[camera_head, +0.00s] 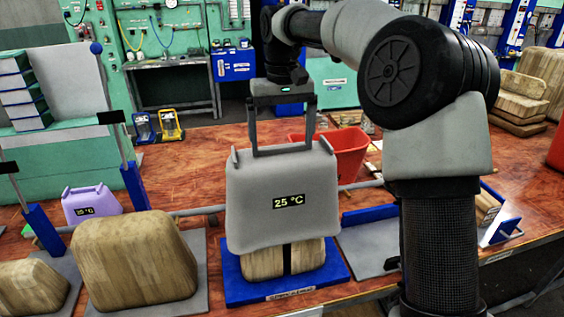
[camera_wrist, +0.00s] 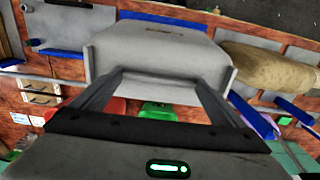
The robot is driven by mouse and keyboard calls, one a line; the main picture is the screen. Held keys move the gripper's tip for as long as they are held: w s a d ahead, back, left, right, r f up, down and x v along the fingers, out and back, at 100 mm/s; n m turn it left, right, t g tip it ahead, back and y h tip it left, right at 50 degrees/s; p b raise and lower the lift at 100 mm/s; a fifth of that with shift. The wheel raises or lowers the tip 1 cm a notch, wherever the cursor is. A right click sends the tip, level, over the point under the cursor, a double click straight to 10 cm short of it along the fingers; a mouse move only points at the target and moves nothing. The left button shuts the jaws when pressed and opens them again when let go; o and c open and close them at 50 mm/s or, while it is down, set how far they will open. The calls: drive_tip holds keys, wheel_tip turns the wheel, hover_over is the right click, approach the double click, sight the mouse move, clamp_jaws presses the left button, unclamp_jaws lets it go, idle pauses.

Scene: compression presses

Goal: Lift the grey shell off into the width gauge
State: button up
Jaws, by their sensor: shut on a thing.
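The grey shell (camera_head: 280,190), with a "25 °C" label, is upright over a split wooden form (camera_head: 262,262) on a blue base (camera_head: 235,290). The lower part of the form shows below the shell's rim; its top is hidden inside. My gripper (camera_head: 284,149) is above the shell, shut on its upper part, with a finger towards each side. In the wrist view my gripper (camera_wrist: 160,78) reaches onto the grey shell (camera_wrist: 150,50). A grey plate with a blue rail (camera_head: 370,215) lies right of the form; I cannot tell if it is the width gauge.
A large wooden form (camera_head: 135,260) stands close on the left, with a purple shell (camera_head: 92,203) behind it. A red bin (camera_head: 345,150) is behind the grey shell. Blue posts (camera_head: 135,185) with rods rise at the left. A grey bar runs behind the forms.

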wheel_tip(320, 180, up, 17)
drive_tip(key=p, duration=0.4)
drive_tip(key=shift+f, duration=0.15)
